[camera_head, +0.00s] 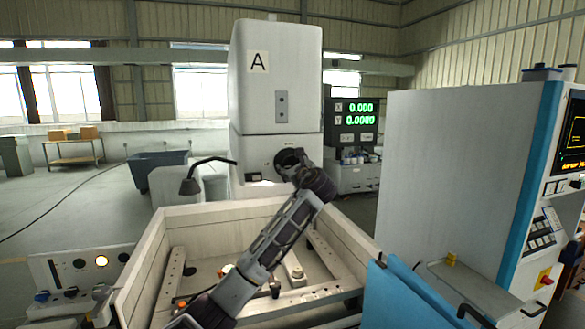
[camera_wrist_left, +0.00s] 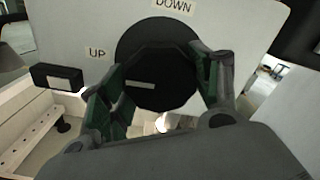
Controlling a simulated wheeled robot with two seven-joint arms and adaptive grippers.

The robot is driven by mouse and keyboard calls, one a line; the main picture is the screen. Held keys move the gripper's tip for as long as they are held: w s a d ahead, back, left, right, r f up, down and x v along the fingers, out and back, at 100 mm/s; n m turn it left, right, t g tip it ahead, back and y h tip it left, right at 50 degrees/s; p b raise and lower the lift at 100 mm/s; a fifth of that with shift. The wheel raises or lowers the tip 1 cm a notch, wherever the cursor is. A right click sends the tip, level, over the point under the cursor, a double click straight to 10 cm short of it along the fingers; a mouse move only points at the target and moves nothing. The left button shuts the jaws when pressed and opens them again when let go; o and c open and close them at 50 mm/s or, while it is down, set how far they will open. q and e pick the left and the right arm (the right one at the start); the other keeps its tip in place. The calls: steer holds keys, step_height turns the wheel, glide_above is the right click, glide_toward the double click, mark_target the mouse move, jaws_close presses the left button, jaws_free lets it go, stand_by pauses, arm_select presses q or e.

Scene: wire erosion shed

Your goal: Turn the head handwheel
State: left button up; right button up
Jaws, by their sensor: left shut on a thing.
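The head handwheel (camera_wrist_left: 155,77) is a dark round wheel on the white front of the machine head, with UP and DOWN labels beside it in the left wrist view. In the head view the machine head (camera_head: 277,85) is a tall white block marked A, and the wheel is mostly hidden behind my left gripper (camera_head: 290,160). In the left wrist view my left gripper (camera_wrist_left: 158,95) has its green-padded fingers on either side of the wheel's hub, shut on it. My right gripper is not in view.
An open-topped work tank (camera_head: 142,262) with rails lies below the head. A lamp on a bent arm (camera_head: 190,186) sticks out left of the head. A control cabinet (camera_head: 450,170) stands at right, and a readout (camera_head: 355,115) stands behind.

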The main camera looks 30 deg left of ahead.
arm_select(q)
steer(key=shift+n, duration=0.7)
steer(key=n+b, duration=0.1)
steer(key=n, duration=0.3)
steer(key=shift+f+b, duration=0.1)
steer(key=shift+b, duration=0.2)
steer(key=n+b, duration=0.2)
steer(key=n, duration=0.2)
steer(key=shift+n, duration=0.3)
steer(key=n+b, duration=0.2)
steer(key=n, duration=0.3)
steer(key=n+b, duration=0.2)
steer(key=n, duration=0.2)
steer(key=shift+n, duration=0.4)
